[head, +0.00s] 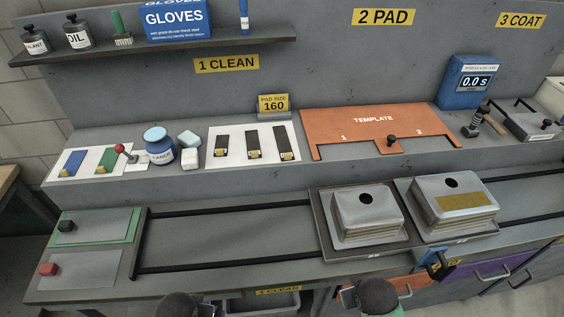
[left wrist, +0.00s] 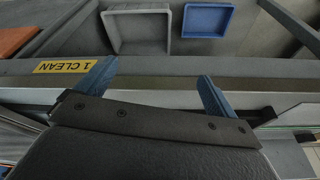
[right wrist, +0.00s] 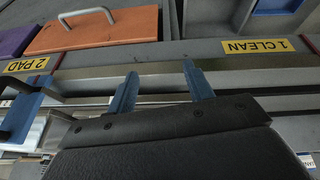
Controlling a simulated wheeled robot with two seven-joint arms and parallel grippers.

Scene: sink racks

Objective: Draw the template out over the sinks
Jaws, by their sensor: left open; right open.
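The orange template (head: 352,121) lies on the raised back ledge in the head view, marked 1 and 2, with a black knob (head: 392,141) near its front edge. Two grey metal sinks, a left one (head: 350,229) and a right one (head: 440,222), sit upside down on the rails in front of it, each with a dark round hole. My left gripper (left wrist: 154,88) is open and empty at the bench's front. My right gripper (right wrist: 161,88) is open and empty there too, further right. Both are well away from the template. Their fingers do not show clearly in the head view.
Black rails (head: 225,266) run along the bench, with clear room left of the sinks. Pads, a blue jar (head: 160,151) and dark strips stand on the ledge's left. A blue timer (head: 468,84) and metal tool are at right. Orange and purple drawers (head: 487,262) have protruding handles.

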